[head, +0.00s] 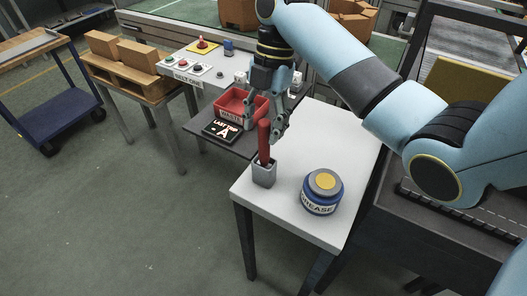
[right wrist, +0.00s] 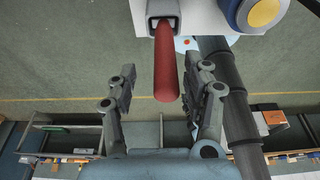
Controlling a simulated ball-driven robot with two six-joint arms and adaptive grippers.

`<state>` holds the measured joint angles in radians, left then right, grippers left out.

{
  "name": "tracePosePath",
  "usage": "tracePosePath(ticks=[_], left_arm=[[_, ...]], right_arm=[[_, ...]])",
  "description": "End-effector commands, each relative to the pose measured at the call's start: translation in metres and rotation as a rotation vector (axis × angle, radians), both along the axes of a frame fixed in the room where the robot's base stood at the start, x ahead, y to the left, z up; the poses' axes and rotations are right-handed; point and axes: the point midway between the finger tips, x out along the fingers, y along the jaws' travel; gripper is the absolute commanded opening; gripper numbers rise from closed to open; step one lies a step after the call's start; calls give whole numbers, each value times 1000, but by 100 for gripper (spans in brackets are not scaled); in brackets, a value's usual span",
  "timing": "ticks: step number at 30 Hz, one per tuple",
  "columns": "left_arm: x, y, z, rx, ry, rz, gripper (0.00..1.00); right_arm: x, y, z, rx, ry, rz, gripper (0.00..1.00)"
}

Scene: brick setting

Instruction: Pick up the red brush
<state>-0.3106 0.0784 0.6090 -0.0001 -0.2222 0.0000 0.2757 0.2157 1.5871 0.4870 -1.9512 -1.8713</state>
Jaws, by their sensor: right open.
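The red brush (head: 264,141) stands upright in a small grey square holder (head: 264,173) on the white table (head: 333,141). Only its red handle shows; the lower end is hidden in the holder. My right gripper (head: 264,118) is open above the table, close to the top of the handle. In the right wrist view the red handle (right wrist: 166,70) reaches down from the holder (right wrist: 163,14) toward the gap of my open right gripper (right wrist: 163,95). The fingers are to either side of its tip, apart from it. My left gripper is not in view.
A blue grease tin (head: 323,192) with a yellow lid spot stands right of the holder. A red bin (head: 236,104) and a black sign (head: 220,131) sit on a dark shelf behind. A control panel (head: 189,71) is further back. Open floor lies at left.

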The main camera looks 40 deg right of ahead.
Motion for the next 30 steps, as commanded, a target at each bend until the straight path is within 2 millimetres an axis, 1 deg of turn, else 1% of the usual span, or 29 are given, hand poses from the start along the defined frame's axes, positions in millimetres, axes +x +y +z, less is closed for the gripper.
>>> tracePosePath(ticks=[6, 9, 12, 18, 27, 30], left_arm=[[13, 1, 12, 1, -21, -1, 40], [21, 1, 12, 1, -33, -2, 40], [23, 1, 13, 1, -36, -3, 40], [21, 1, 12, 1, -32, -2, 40], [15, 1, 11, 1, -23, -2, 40], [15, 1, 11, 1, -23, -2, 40]], right_arm=[[-11, 9, -28, 1, 5, -1, 50], [-12, 13, -42, 1, 3, 0, 50], [-12, 14, -47, 0, 1, 0, 50], [-12, 13, -48, -1, 1, 0, 50], [-12, 13, -47, -1, 1, -1, 11], [-12, 13, -47, -1, 1, -1, 0]])
